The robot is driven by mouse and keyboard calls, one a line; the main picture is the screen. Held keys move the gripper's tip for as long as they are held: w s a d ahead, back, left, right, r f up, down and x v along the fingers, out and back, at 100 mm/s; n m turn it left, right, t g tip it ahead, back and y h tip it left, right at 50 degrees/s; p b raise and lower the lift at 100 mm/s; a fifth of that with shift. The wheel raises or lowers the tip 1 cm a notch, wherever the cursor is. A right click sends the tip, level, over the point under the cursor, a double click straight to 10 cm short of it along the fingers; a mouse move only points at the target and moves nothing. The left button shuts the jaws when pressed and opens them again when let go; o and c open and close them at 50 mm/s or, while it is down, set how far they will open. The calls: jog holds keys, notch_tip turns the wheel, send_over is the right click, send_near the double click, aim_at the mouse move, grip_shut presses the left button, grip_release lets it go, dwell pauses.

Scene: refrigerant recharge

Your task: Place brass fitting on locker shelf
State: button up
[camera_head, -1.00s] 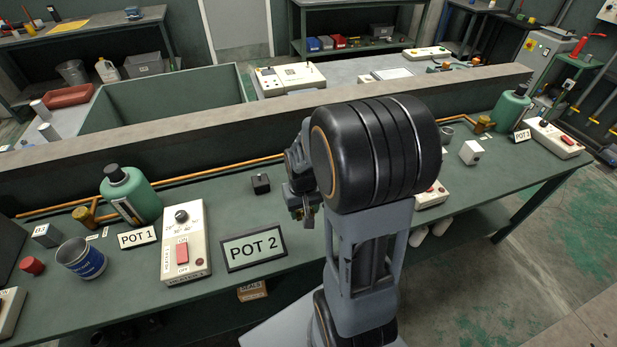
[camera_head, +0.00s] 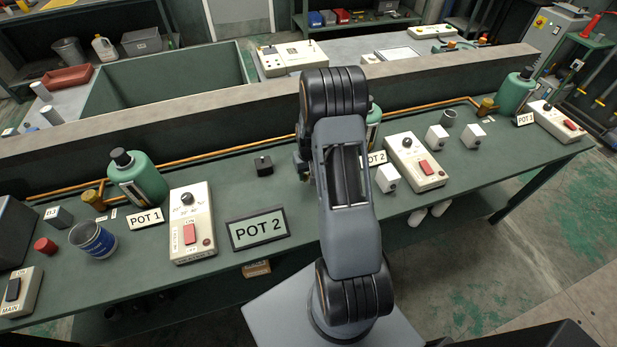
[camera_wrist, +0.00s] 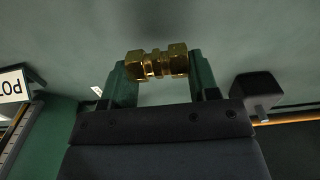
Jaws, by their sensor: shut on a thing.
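The brass fitting (camera_wrist: 156,64) is held crosswise between the two green fingertips of my gripper (camera_wrist: 157,72) in the wrist view. The jaws are shut on it, and a grey-green surface lies beyond it. In the head view my arm covers most of my gripper (camera_head: 304,168), which shows only as a dark edge above the green bench (camera_head: 230,188). The fitting cannot be made out there. I cannot pick out a locker shelf in either view.
A small black block (camera_head: 264,165) stands on the bench left of my gripper. A POT 2 sign (camera_head: 258,228), a POT 1 heater box (camera_head: 190,222) and a green bottle (camera_head: 138,180) stand further left. A heater box (camera_head: 415,160) and white blocks (camera_head: 437,138) stand right.

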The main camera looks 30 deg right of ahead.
jog(key=shift+w+d+f, duration=0.15)
jog(key=shift+w+f, duration=0.05)
jog(key=shift+f, duration=0.2)
jog(key=shift+f+p, duration=0.6)
jog(key=shift+f, duration=0.85)
jog(key=shift+f, duration=0.15)
jog(key=o, duration=0.9)
jog(key=shift+o, duration=0.2)
